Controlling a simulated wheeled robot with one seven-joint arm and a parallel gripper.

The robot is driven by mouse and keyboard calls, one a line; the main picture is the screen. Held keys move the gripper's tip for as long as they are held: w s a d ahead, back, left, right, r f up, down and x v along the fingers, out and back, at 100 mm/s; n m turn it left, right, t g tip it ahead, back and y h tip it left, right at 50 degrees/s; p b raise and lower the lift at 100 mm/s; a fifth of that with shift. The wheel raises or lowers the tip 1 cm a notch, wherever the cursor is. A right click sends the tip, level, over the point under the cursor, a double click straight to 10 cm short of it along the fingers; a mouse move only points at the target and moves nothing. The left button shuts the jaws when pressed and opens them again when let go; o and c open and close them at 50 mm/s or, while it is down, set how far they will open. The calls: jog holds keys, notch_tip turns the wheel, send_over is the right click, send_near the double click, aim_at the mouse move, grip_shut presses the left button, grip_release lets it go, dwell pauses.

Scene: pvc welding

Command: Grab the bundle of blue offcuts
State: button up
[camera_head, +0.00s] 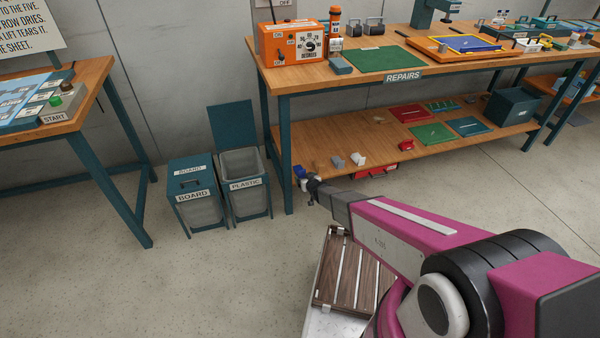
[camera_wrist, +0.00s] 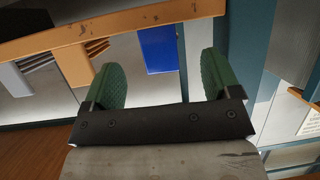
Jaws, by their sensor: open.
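The bundle of blue offcuts (camera_head: 299,171) shows in the head view at the left end of the lower shelf of the repairs bench, just beyond my gripper (camera_head: 310,187). In the wrist view the blue bundle (camera_wrist: 158,48) lies ahead, between the lines of the two green fingers. My gripper (camera_wrist: 160,75) is open there, with nothing between the fingers close to the palm. The blue bundle looks a little beyond the fingertips. I cannot tell whether anything touches. My arm hides part of the area around it in the head view.
A grey bundle (camera_head: 337,160) and a white one (camera_head: 357,159) stand to the right on the lower shelf (camera_head: 315,150). A bench leg (camera_head: 287,160) is close to my gripper's left. The board bin (camera_head: 195,195) and the open plastic bin (camera_head: 245,185) stand further left.

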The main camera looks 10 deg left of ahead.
aim_at(302, 173)
jog(key=x, duration=0.5)
jog(key=shift+w+r, duration=0.2)
jog(key=shift+r, duration=0.1)
jog(key=shift+c, duration=0.3)
jog(key=c, duration=1)
jog(key=shift+o, duration=0.2)
jog(key=shift+s+r, duration=0.1)
jog(key=shift+r, duration=0.05)
